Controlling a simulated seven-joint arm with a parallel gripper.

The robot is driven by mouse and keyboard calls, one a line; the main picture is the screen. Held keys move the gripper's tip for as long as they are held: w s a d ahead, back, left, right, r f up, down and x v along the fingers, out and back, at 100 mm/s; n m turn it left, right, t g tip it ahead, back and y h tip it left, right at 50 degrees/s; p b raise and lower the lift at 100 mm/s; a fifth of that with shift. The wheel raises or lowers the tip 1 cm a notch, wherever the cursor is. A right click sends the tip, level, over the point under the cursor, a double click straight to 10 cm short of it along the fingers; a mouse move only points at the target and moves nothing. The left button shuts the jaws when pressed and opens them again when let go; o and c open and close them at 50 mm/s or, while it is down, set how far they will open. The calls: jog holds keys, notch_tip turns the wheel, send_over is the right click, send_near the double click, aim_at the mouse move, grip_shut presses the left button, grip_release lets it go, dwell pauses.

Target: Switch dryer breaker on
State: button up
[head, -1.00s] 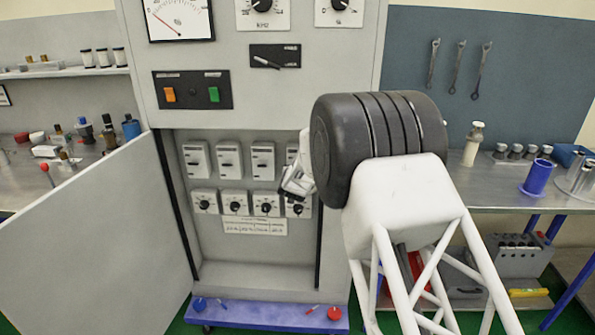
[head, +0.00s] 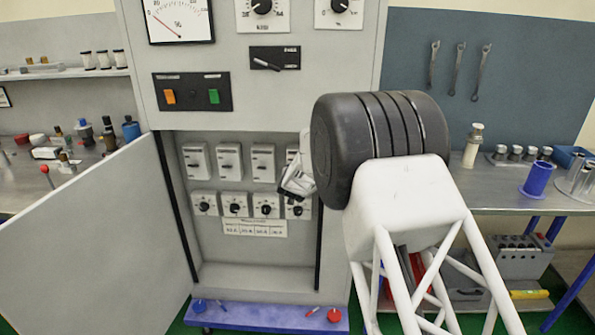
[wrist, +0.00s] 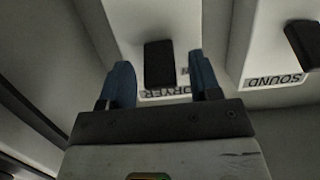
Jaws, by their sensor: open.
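The dryer breaker (wrist: 183,22) is a white box with a black lever (wrist: 159,62). Its "DRYER" label (wrist: 166,91) reads upside down in the wrist view. My gripper (wrist: 162,78) is open, with one blue finger on each side of the lever and a gap showing on both sides. In the head view the dryer breaker (head: 292,152) appears to be the rightmost of the upper row, mostly hidden behind my wrist and gripper (head: 296,182). I cannot tell the lever's on or off position.
The sound breaker (wrist: 262,40) is beside it, with its own black lever (wrist: 304,44). A row of round knobs (head: 236,207) sits below the breakers in the cabinet recess. The open cabinet door (head: 95,235) stands at the left.

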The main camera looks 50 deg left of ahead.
jog(key=shift+s+d, duration=0.1)
jog(key=v, duration=0.7)
dwell(0.4)
jog(key=shift+s+d+r, duration=0.1)
jog(key=shift+s+d, duration=0.05)
dwell(0.5)
